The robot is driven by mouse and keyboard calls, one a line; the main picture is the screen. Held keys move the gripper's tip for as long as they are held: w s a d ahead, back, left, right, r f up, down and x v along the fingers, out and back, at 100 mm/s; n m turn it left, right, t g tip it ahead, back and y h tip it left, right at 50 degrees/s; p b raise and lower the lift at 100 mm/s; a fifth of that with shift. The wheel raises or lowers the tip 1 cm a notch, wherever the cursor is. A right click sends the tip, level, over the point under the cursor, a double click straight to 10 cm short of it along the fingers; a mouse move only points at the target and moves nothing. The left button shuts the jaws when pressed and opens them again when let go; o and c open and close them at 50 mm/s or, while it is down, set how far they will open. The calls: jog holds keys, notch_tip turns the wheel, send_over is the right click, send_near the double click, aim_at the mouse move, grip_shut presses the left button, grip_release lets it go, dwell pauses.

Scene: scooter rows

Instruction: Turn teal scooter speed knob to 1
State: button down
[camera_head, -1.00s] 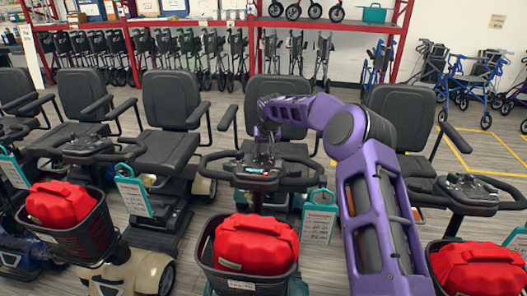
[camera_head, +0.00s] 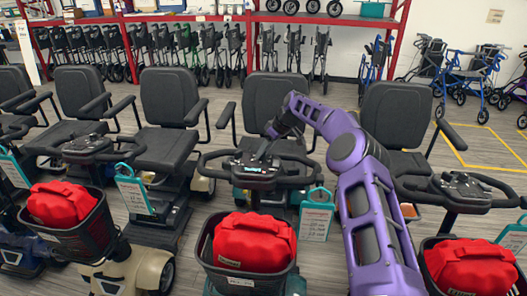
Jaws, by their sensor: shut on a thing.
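The middle scooter's dark control panel (camera_head: 262,168) sits on its handlebar in front of a black seat, with a small teal label on its near edge. My purple arm reaches in from the lower right. My gripper (camera_head: 262,154) is at the top of this panel, tilted down from the upper right, and is shut on the speed knob. The knob is hidden by the gripper, and its number marks are too small to read.
A basket (camera_head: 207,262) with a red bag (camera_head: 254,243) hangs in front of the panel. A teal-framed tag (camera_head: 317,212) hangs at its right. Other scooters stand on both sides, one with its panel (camera_head: 460,187) at the right. Walkers line the back.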

jog(key=shift+n, duration=0.4)
jog(key=shift+c, duration=2.4)
grip_release()
jog(key=v, duration=1.7)
jog(key=shift+w+d, duration=0.25)
jog(key=shift+d, duration=0.1)
jog(key=shift+r, duration=0.15)
